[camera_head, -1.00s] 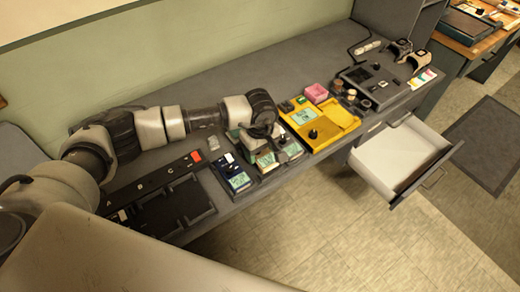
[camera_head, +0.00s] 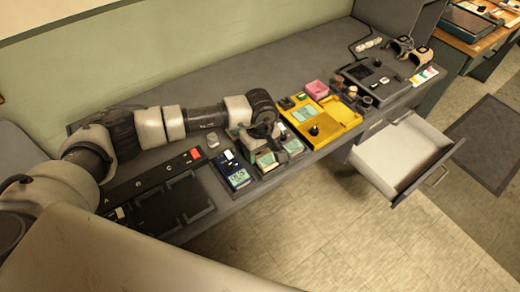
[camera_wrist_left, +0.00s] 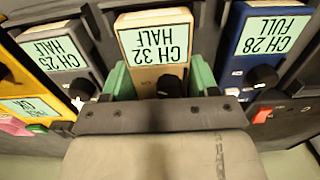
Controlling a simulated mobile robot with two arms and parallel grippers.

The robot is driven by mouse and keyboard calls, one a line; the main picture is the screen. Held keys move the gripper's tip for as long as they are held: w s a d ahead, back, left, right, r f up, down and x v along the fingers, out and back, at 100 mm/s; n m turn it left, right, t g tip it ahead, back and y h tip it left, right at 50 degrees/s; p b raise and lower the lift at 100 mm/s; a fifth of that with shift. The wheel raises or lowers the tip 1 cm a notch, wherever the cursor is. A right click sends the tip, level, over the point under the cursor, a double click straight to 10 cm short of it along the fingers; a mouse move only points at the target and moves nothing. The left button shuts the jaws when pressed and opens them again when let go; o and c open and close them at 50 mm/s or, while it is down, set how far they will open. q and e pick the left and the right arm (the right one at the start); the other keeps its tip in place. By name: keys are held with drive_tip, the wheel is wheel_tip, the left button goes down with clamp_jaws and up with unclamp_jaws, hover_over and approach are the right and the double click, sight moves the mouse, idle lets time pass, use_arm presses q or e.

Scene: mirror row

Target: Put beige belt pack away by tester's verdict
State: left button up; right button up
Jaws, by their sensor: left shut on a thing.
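The beige belt pack (camera_wrist_left: 152,84), its screen reading "CH 32 HALF", sits between the green fingers of my left gripper (camera_wrist_left: 160,82) in the left wrist view. In the head view the pack (camera_head: 266,160) stands in the row at the bench's front edge, under my left gripper (camera_head: 258,142), which is shut on it. A grey pack (camera_wrist_left: 62,62) reading "CH 25 HALF" and a blue pack (camera_wrist_left: 268,55) reading "CH 28 FULL" flank it. The yellow tester (camera_head: 328,130) with a lit screen lies to the right. My right gripper is not in view.
A black rack (camera_head: 165,200) with lettered places and a red mark lies left of the packs. An open white drawer (camera_head: 400,155) juts out at right. A pink box (camera_head: 317,89), small jars and a dark device (camera_head: 375,80) stand beyond the tester. The bench's back is clear.

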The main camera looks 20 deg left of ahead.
use_arm(q)
drive_tip(key=shift+f, duration=0.15)
drive_tip(key=o, duration=1.1)
wheel_tip(320, 180, up, 11)
drive_tip(key=shift+f+b, duration=0.1)
drive_tip(key=shift+b, duration=0.8)
